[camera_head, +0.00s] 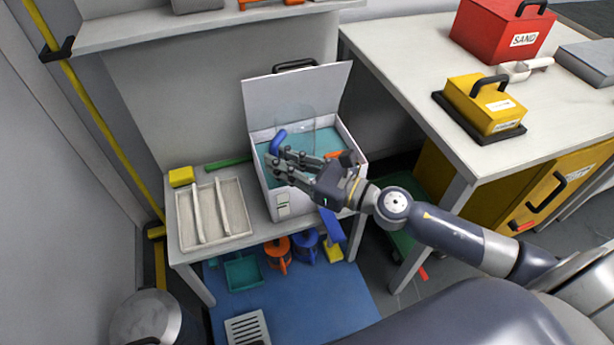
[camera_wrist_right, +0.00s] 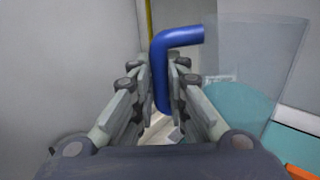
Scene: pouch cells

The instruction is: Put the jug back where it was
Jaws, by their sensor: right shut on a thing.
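The jug (camera_head: 297,123) is a clear see-through vessel with a blue handle (camera_wrist_right: 163,75). It is in or just above the open white box (camera_head: 259,185), which has a teal inside and a raised lid. My right gripper (camera_head: 277,158) reaches over the front of the box and is shut on the blue handle. In the wrist view my right gripper (camera_wrist_right: 162,90) has a finger on each side of the handle, and the jug's clear body (camera_wrist_right: 255,60) stands to the right. I cannot tell whether the jug's base touches the box floor. My left gripper is not in view.
A pale divided tray (camera_head: 240,232) and a yellow block (camera_head: 181,176) are left of the box. An orange item (camera_head: 345,157) is inside the box. The right-hand bench holds a red SAND box (camera_head: 490,32) and a yellow case (camera_head: 480,105). Blue and orange jugs stand below.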

